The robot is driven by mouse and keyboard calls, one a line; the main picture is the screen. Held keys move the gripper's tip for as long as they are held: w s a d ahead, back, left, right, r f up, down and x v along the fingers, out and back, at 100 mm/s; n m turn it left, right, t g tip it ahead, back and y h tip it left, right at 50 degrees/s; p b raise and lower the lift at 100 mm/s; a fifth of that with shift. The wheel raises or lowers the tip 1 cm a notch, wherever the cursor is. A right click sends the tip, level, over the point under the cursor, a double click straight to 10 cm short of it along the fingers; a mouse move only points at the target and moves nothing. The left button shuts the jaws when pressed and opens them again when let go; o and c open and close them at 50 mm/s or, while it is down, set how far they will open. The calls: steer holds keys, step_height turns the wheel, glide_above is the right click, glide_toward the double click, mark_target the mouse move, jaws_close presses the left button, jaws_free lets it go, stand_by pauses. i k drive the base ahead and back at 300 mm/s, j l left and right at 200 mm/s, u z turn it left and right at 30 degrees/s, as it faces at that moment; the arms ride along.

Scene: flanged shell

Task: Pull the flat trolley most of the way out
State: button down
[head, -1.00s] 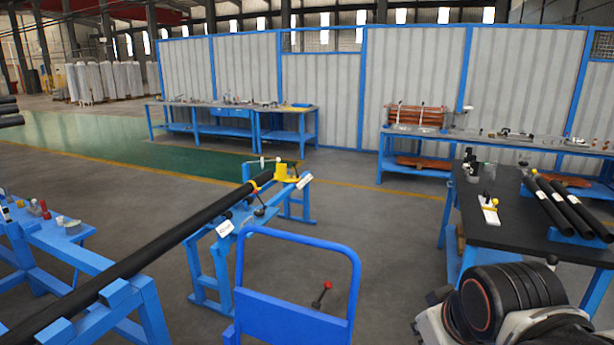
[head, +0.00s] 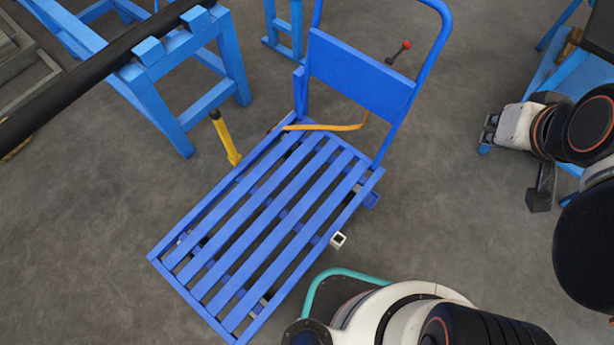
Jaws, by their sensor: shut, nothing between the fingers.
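The flat trolley (head: 270,215) is blue, with a slatted, empty deck and an upright push handle (head: 365,75) at its far end. It stands on the grey floor in the middle of the head view. My gripper (head: 488,131) is at the right, to the right of the handle and clearly apart from it. It looks small and shut, with nothing held. The trolley's wheels are mostly hidden under the deck.
A blue stand (head: 150,95) carrying a long black pipe (head: 75,85) is at the upper left. A yellow post (head: 226,140) stands close to the deck's left side. A red-knobbed lever (head: 400,52) is behind the handle.

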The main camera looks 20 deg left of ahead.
mark_target(385, 93)
steer(key=i+l, duration=0.2)
steer(key=i, duration=0.2)
steer(key=i+l+z, duration=0.15)
steer(key=i, duration=0.25)
steer(key=i+l, duration=0.2)
steer(key=i, duration=0.15)
steer(key=l+u, duration=0.2)
steer(key=l, duration=0.25)
steer(key=j+z, duration=0.25)
steer(key=j, duration=0.2)
